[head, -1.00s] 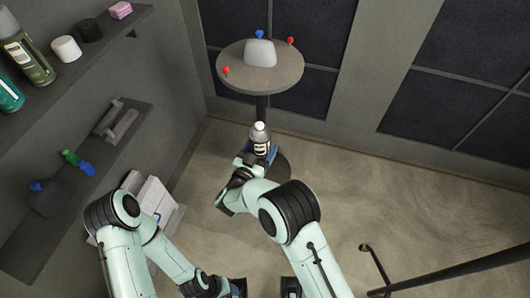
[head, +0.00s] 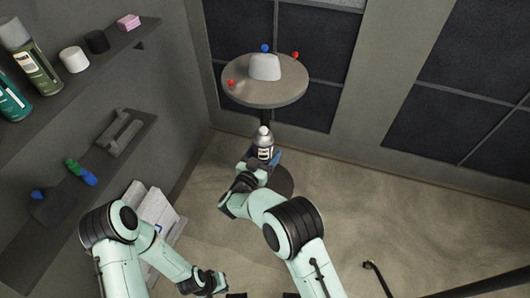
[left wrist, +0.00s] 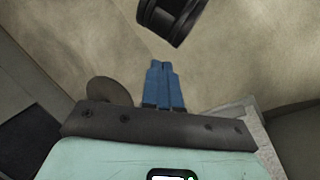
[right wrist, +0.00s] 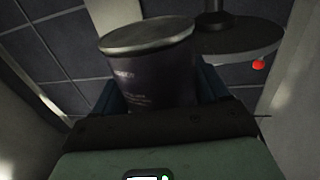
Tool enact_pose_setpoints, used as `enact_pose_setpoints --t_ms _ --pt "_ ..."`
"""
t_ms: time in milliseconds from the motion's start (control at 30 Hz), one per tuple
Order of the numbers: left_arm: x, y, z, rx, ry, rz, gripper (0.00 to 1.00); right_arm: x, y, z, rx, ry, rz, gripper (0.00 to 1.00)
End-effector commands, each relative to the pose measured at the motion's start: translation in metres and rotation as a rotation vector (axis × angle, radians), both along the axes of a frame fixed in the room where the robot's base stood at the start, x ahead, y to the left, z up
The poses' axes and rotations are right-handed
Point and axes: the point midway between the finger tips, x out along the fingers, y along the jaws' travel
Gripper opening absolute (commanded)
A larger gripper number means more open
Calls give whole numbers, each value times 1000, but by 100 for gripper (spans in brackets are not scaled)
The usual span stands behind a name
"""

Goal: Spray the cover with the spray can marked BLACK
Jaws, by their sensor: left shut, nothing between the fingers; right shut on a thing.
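The cover (head: 265,67), a pale grey rounded block, sits on a round grey table (head: 245,92) at the top middle of the head view. My right gripper (head: 262,162) is shut on a spray can (head: 264,142) with a light top and a dark body with a pale label. The can is upright, in front of and below the tabletop, apart from the cover. In the right wrist view the can (right wrist: 150,70) fills the middle; its small lettering is too dim to read. My left gripper (left wrist: 165,72) is shut and empty, low at the left side.
Red pins (head: 231,83) and a blue ball (head: 265,47) are around the cover. Wall shelves (head: 110,55) at left hold other cans (head: 37,60), a white jar (head: 74,59) and small items. A white box (head: 155,215) is on the floor. A dark rail (head: 375,275) is at lower right.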

Motion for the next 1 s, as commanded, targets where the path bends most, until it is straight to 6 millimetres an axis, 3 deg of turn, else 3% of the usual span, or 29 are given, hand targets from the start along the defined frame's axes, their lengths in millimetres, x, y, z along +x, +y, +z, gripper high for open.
enact_pose_setpoints --t_ms 33,267,500,633,800,1000 --pt "27 9 2 14 -42 10 0 0 0 1 0 -4 0 37" --pt "131 46 27 65 -189 52 0 0 0 1 0 -4 0 37" --pt "230 66 86 103 -336 37 0 0 0 1 0 -4 0 37" --pt "275 58 130 114 -408 -17 0 0 0 1 0 -4 0 37" --pt "319 27 194 126 -489 -126 0 0 0 1 0 -4 0 37" --pt "350 -24 272 149 -572 -273 0 0 0 1 0 -4 0 37"
